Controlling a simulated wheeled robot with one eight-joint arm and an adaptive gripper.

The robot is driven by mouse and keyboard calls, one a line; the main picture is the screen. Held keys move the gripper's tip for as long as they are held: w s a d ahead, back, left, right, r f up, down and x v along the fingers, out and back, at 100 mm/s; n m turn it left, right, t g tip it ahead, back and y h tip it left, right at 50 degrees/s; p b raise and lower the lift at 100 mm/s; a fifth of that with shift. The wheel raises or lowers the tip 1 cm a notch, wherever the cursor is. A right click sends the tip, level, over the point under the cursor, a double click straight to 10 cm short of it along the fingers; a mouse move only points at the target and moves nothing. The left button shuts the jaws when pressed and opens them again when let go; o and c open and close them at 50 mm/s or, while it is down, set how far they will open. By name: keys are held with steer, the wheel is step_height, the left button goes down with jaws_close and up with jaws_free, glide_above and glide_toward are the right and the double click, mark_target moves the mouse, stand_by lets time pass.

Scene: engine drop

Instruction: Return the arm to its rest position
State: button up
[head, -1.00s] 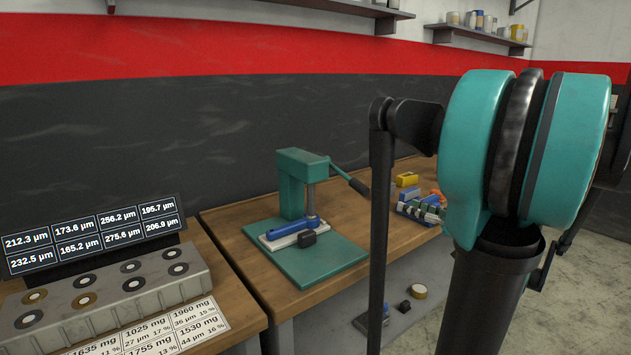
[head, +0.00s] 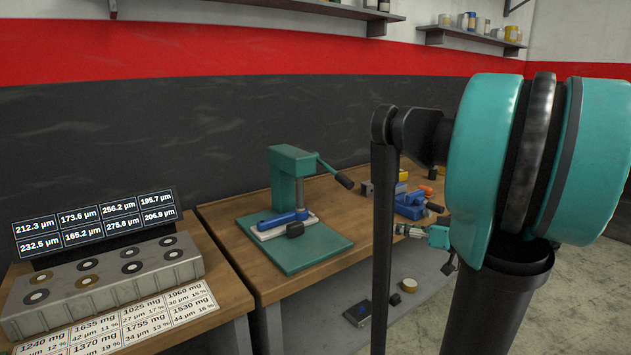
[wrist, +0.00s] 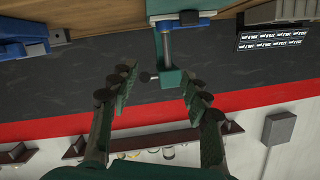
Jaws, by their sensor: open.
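My gripper (head: 398,229) shows in the head view, small, in front of the bench edge and partly behind my upper arm. In the wrist view my gripper (wrist: 156,74) has its two fingers spread wide with nothing held between them. The wrist picture is upside down. The green press (wrist: 172,68) appears beyond the gap between the fingers, apart from them. In the head view the press (head: 287,180) stands on its green base plate, with a blue-and-white piece (head: 283,223) on it.
Blue parts (head: 410,207) lie on the wooden bench (head: 240,212) right of the press. A grey block with rings (head: 110,284) and a display (head: 94,230) stand at left. Shelves (head: 470,38) hang on the wall. Open floor (head: 585,270) shows at right.

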steer(key=s+a+f+m+g+h, duration=0.1)
steer(key=s+a+f+g+h, duration=0.1)
steer(key=s+a+f+g, duration=0.3)
steer(key=s+a+f+m+h, duration=0.1)
steer(key=a+f, duration=0.1)
steer(key=f, duration=0.5)
steer(key=s+d+f+m+g+h, duration=0.2)
steer(key=s+d+f+h, duration=0.2)
steer(key=s+f+h, duration=0.3)
steer(key=shift+s+f+m+h, duration=0.3)
steer(key=shift+s+f, duration=0.55)
steer(key=shift+f, duration=0.55)
steer(key=shift+a, duration=0.1)
steer(key=shift+c, duration=0.5)
